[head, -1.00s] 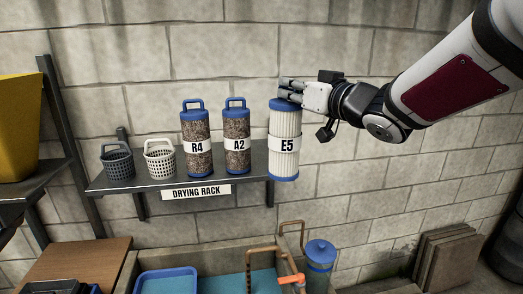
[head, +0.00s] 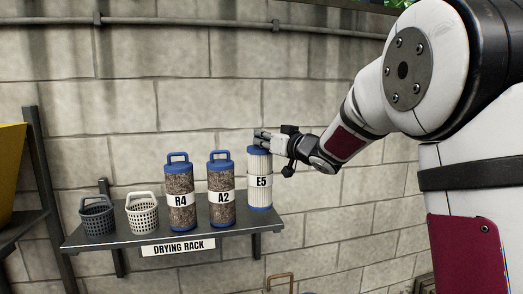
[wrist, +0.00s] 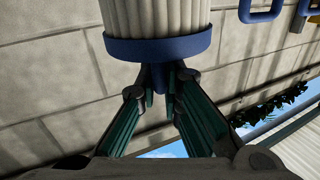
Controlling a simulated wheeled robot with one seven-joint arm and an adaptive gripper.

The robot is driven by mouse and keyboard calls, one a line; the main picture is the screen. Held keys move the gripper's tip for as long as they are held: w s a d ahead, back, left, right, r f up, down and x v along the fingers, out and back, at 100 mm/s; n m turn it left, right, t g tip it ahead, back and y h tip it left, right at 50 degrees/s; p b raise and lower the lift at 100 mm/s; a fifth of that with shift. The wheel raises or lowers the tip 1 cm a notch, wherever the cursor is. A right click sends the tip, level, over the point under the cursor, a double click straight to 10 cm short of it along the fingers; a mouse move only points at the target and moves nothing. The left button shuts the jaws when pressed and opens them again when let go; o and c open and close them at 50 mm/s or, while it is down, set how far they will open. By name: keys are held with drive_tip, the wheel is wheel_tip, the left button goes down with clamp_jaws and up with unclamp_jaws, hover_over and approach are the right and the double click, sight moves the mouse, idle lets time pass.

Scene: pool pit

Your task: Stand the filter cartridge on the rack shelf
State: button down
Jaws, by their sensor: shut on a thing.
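The filter cartridge E5 (head: 259,180) is white and ribbed, with blue end caps and an "E5" label. It is upright over the right end of the dark rack shelf (head: 120,237), right of cartridge A2. I cannot tell whether its base touches the shelf. My gripper (head: 262,137) is shut on its top, coming from the right. In the wrist view the fingers (wrist: 162,85) close on the blue handle part by the blue cap (wrist: 155,48). The handle is mostly hidden by the fingers.
Brown-speckled cartridges R4 (head: 179,183) and A2 (head: 221,180) stand on the shelf, with a white basket (head: 142,214) and a dark grey basket (head: 97,217) farther left. A block wall is behind.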

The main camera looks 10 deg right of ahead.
sight(263, 149)
drive_tip(key=shift+w, duration=0.4)
drive_tip(key=shift+f+p, duration=0.35)
drive_tip(key=shift+f, duration=1.45)
drive_tip(key=c, duration=2.2)
unclamp_jaws()
drive_tip(key=shift+f, duration=0.15)
drive_tip(key=o, duration=0.5)
